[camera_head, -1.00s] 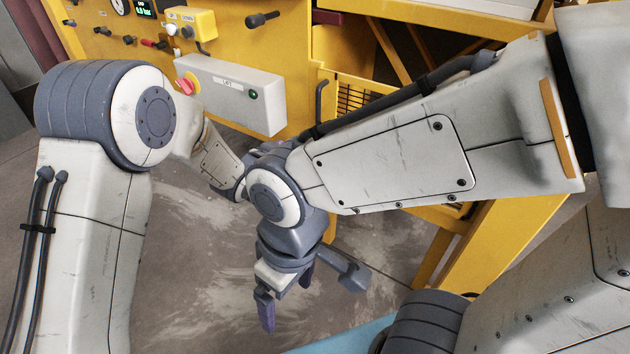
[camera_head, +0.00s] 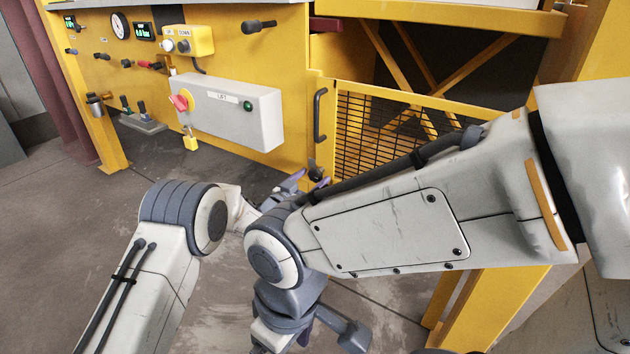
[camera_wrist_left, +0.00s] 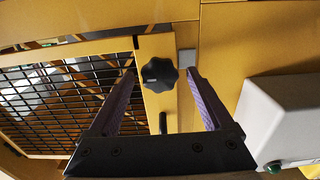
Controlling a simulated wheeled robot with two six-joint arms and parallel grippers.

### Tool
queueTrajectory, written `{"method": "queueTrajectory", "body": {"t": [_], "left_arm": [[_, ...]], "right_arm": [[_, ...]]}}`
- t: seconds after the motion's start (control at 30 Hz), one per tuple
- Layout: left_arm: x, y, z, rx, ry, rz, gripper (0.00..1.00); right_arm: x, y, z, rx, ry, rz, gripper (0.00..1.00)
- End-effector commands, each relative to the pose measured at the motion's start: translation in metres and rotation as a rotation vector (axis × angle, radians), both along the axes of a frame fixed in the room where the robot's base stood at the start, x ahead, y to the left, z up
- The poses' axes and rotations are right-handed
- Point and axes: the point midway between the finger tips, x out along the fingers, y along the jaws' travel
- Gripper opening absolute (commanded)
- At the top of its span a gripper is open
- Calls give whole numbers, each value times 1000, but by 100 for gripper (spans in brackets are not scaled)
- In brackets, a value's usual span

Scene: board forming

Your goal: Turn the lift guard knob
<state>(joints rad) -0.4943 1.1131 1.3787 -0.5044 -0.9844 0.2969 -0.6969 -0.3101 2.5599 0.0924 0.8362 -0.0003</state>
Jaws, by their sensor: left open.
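The lift guard knob (camera_wrist_left: 159,74) is black and lobed and sits on the yellow frame of the mesh guard (camera_wrist_left: 65,95). In the head view the knob (camera_head: 316,171) shows small beside my left gripper (camera_head: 308,181). In the left wrist view the left gripper (camera_wrist_left: 160,82) is open, one purple finger on each side of the knob. I cannot tell whether the fingertips reach past it, and no contact shows. In the head view my right arm partly hides the left gripper. My right gripper (camera_head: 272,340) is at the bottom edge, its fingers cut off.
A grey LIFT box (camera_head: 225,110) with a red switch and green button is left of the guard; it also shows in the wrist view (camera_wrist_left: 285,120). A black guard handle (camera_head: 319,115) is above the knob. My right arm crosses in front of the guard.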

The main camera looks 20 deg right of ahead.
Motion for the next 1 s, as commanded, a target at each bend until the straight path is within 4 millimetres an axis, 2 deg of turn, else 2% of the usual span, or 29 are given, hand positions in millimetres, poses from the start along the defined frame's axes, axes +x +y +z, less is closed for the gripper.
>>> {"method": "queueTrajectory", "body": {"t": [0.2,0.53,0.67,0.7,0.77,1.0], "left_arm": [[10,-14,-1,0,0,0,84],[12,-16,0,1,1,0,84],[12,-16,0,1,1,0,35],[12,-16,0,1,1,0,19],[12,-16,0,1,1,0,0],[12,-15,0,12,-14,0,0]], "right_arm": [[0,0,-7,0,0,0,93],[0,0,-7,0,0,0,93],[0,0,-7,0,0,0,93],[0,0,-7,0,0,0,93],[0,0,-7,0,0,0,93],[0,0,-8,0,0,0,93]]}}
